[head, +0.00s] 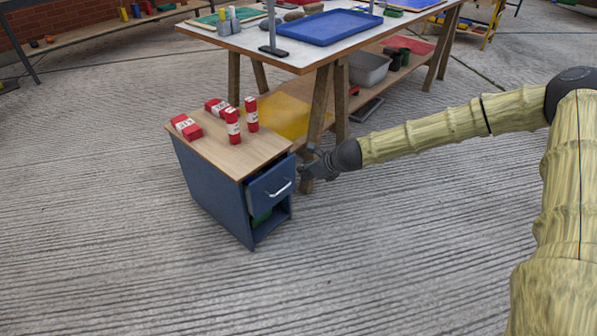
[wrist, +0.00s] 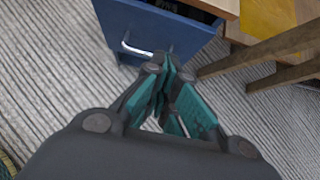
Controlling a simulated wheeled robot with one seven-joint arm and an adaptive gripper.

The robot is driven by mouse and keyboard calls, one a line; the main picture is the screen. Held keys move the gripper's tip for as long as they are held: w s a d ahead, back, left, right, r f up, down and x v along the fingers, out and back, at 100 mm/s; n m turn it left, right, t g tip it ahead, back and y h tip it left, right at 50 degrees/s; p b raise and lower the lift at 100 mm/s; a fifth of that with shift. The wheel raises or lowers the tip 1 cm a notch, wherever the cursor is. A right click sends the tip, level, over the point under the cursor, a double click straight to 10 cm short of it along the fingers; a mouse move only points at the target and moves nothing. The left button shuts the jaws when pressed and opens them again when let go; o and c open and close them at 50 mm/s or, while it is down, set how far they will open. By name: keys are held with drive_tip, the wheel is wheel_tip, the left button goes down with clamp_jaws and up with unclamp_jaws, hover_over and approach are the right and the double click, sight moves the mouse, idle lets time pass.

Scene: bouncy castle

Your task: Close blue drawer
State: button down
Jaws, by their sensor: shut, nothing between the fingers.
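The blue drawer (head: 268,185) is at the top of a small blue cabinet (head: 212,190) with a wooden top. It sticks out a little from the cabinet, and in the wrist view a dark gap shows behind the drawer front (wrist: 160,30). Its silver handle (head: 281,189) also shows in the wrist view (wrist: 136,50). My gripper (head: 308,168) is shut and empty, just right of the drawer front. In the wrist view my fingertips (wrist: 168,64) are close to the drawer's front near the handle; I cannot tell whether they touch.
Several red-and-white boxes (head: 232,125) are on the cabinet top. A green thing (head: 262,217) sits in the open space below the drawer. A trestle table (head: 300,62) with a blue tray (head: 328,26) stands behind, its wooden legs close to my gripper. The floor in front is clear.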

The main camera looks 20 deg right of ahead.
drive_tip(key=shift+v, duration=1)
drive_tip(key=c, duration=2)
unclamp_jaws()
drive_tip(key=shift+s+r, duration=0.1)
drive_tip(key=shift+r, duration=0.05)
drive_tip(key=o, duration=0.3)
drive_tip(key=shift+d+f, duration=0.1)
drive_tip(key=shift+f, duration=0.15)
drive_tip(key=shift+o, duration=0.9)
drive_tip(key=f+n+b, duration=0.1)
drive_tip(key=d+f+n+h+b, duration=0.1)
drive_tip(key=f, duration=0.1)
drive_tip(key=f+b, duration=0.1)
drive_tip(key=f, duration=0.1)
drive_tip(key=shift+d+n+t, duration=0.35)
drive_tip(key=shift+n+t, duration=0.05)
drive_tip(key=n+t+y+b, duration=0.45)
drive_tip(key=n+b, duration=0.65)
drive_tip(key=n, duration=0.4)
approach(282, 190)
drive_tip(key=shift+b+x, duration=2.65)
drive_tip(key=shift+x, duration=2.05)
